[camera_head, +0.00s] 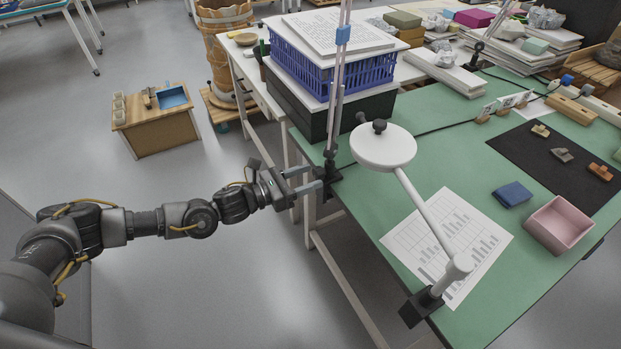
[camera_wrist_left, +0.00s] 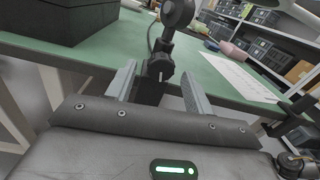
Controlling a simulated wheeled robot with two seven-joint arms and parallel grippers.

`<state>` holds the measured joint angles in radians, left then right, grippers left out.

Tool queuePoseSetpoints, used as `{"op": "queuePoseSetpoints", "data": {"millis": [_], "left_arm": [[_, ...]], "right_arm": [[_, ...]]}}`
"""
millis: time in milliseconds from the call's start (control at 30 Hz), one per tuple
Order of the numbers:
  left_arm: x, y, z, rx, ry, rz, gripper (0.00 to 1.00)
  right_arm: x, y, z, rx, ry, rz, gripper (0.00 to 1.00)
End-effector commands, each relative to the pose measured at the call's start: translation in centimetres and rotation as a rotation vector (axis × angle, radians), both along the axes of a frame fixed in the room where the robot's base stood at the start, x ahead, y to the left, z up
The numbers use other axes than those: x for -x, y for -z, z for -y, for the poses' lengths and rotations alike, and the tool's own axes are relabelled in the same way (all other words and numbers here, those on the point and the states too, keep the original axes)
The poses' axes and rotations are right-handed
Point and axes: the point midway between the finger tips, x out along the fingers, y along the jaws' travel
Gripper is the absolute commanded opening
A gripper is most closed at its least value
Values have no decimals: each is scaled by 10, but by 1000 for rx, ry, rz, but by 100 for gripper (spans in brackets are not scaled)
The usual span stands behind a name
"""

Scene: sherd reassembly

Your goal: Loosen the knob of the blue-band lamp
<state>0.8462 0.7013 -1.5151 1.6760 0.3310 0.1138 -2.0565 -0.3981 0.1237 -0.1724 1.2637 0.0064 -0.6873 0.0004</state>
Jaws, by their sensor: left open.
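The blue-band lamp has thin grey arms (camera_head: 336,100) with a blue band (camera_head: 343,35) near the top of the picture. Its black clamp (camera_head: 329,174) grips the left edge of the green table. In the left wrist view the lamp's dark knob (camera_wrist_left: 160,66), with a white mark, shows below a round black joint (camera_wrist_left: 178,12). My left gripper (camera_head: 317,177) reaches in from the left at the clamp. It is open, and its two fingers stand on either side of the knob in the left wrist view (camera_wrist_left: 159,72). Contact cannot be told. My right gripper is not in view.
A white lamp (camera_head: 385,147) is clamped at the table's front edge, its round head close right of the blue-band lamp. A dark box (camera_head: 300,112) under a blue basket (camera_head: 325,72) stands just behind. A printed sheet (camera_head: 405,240) and pink tray (camera_head: 560,226) lie on the green table.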

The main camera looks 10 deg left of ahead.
Motion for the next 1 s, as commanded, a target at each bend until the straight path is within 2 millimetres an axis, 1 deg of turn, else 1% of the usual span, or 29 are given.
{"op": "queuePoseSetpoints", "data": {"millis": [33, 167, 433, 467, 700, 800, 900, 1000], "left_arm": [[-3, 1, 4, -1, 1, 2, 52], [-6, 0, 10, -1, 1, 0, 52], [-7, 0, 11, -1, 0, -1, 52], [-7, 0, 11, -1, 0, -1, 51], [-7, 0, 11, -1, 0, -1, 20], [-7, 0, 11, -1, 0, -1, 8], [-7, 0, 11, 14, 0, -21, 8], [-7, 1, 11, 67, 0, -93, 8]], "right_arm": [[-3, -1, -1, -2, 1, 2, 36], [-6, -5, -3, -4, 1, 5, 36], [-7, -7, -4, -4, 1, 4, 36], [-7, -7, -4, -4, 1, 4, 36], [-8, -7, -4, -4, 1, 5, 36], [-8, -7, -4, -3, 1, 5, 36], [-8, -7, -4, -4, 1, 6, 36], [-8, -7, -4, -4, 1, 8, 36]]}}
